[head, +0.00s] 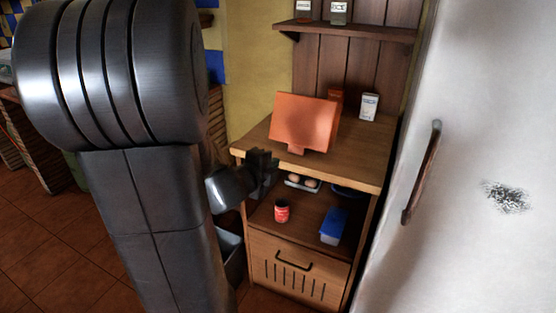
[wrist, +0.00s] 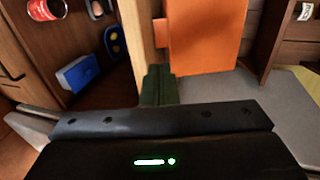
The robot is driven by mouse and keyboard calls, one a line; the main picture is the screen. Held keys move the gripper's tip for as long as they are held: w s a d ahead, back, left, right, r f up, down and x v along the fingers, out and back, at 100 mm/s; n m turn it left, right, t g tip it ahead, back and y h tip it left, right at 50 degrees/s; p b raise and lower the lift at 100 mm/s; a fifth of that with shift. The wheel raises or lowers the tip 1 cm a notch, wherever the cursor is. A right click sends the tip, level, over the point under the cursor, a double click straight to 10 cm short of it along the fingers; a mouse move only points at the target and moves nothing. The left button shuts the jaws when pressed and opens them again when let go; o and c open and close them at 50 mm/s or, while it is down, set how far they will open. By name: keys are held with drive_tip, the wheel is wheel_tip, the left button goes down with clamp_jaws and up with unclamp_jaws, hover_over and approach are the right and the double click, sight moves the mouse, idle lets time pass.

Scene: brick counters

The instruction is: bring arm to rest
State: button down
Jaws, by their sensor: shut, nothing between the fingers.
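My gripper (head: 264,160) is shut and empty. In the head view it is at the left part of the wooden cabinet's front edge, left of and below the orange board. In the wrist view my shut fingers (wrist: 157,84) point toward the edge of the wooden top, with the orange board (wrist: 203,35) beyond. I cannot tell whether they touch the edge. My large dark arm fills the left of the head view and hides what is behind it.
The wooden cabinet (head: 372,174) holds the orange board (head: 305,122) and a white carton (head: 369,106) on top. Its shelf holds a red can (head: 282,211), a blue-lidded box (head: 333,226) and a tray of eggs (head: 302,183). A white fridge (head: 480,130) stands at right.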

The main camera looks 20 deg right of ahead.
drive_tip(key=shift+s+a, duration=0.2)
drive_tip(key=shift+a, duration=0.05)
drive_tip(key=shift+w+d, duration=0.1)
